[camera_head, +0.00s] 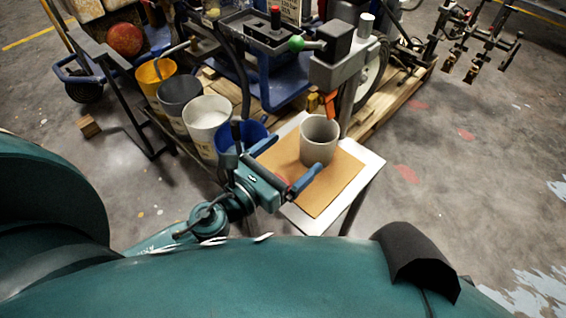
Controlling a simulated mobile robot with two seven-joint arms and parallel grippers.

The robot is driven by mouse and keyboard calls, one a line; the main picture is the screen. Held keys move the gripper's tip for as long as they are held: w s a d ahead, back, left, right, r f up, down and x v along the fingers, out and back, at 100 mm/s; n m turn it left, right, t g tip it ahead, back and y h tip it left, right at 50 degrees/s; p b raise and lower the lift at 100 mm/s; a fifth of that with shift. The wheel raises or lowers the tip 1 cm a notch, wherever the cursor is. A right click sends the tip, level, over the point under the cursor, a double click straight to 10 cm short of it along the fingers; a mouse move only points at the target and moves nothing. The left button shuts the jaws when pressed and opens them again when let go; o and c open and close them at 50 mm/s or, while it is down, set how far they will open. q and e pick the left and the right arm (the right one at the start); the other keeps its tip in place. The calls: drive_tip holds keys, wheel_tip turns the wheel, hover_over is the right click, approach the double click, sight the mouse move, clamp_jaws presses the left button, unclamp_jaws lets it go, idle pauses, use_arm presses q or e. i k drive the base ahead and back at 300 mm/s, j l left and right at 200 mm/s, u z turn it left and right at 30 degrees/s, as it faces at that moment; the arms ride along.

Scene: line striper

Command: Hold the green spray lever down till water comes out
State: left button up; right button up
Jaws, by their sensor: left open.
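The green spray lever (296,43) is a round green knob on a short arm, at the left side of the grey spray unit (344,62). Orange spray parts (329,103) hang below the unit, above a grey cup (319,142). The cup stands upright on a brown sheet (335,182) on a small white table. My left gripper (286,164) is open, with its fingers apart and nothing visible between them. It is in front and left of the cup, well below the green lever and apart from it. My right gripper is not in view.
Yellow, dark grey, white and blue buckets (239,134) stand in a row left of the table. A red-topped control lever (275,16) is behind the green knob. A wooden pallet (392,100) lies behind. The concrete floor at right is mostly clear.

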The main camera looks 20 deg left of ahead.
sight(296, 44)
drive_tip(key=k+j, duration=0.3)
drive_tip(key=k, duration=0.15)
drive_tip(key=k+j, duration=0.25)
drive_tip(key=k, duration=0.25)
